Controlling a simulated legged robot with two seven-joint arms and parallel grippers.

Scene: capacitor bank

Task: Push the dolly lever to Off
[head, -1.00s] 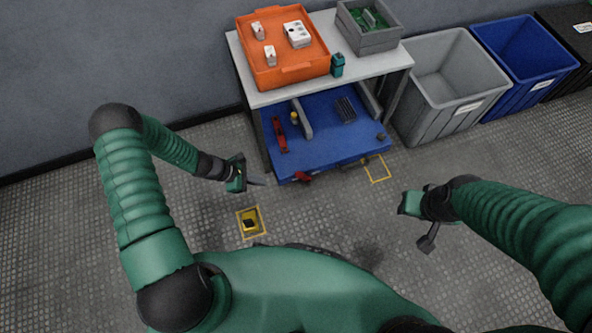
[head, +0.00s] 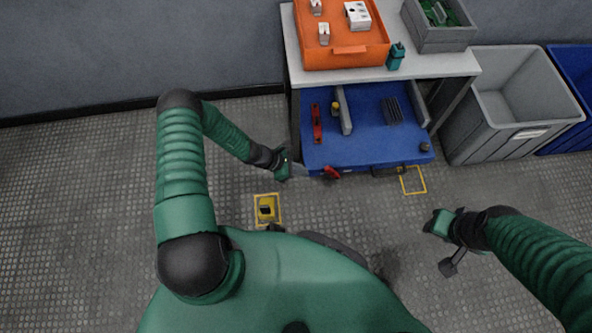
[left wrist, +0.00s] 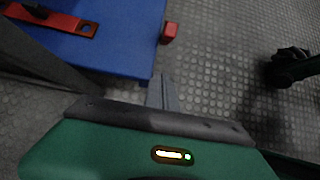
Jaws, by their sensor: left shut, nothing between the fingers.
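The blue dolly (head: 365,153) sits on the floor under a white table. A small red lever (head: 331,173) sticks out at its front edge, towards the left corner. The lever also shows in the left wrist view (left wrist: 169,33), beside the blue edge. My left gripper (head: 305,170) is shut and empty, its fingertips just left of the lever in the head view. In the left wrist view the closed fingers (left wrist: 162,93) point towards the lever, with a small gap in the picture. My right gripper (head: 449,258) hangs over the floor at the right, away from the dolly; its jaws are unclear.
The table (head: 435,66) holds an orange tray (head: 355,59), a grey bin (head: 443,40) and a teal item (head: 396,56). A red tool (head: 317,124) lies on the dolly. Grey (head: 477,130) and blue bins stand right. A yellow object (head: 266,207) is on the floor. Left floor is clear.

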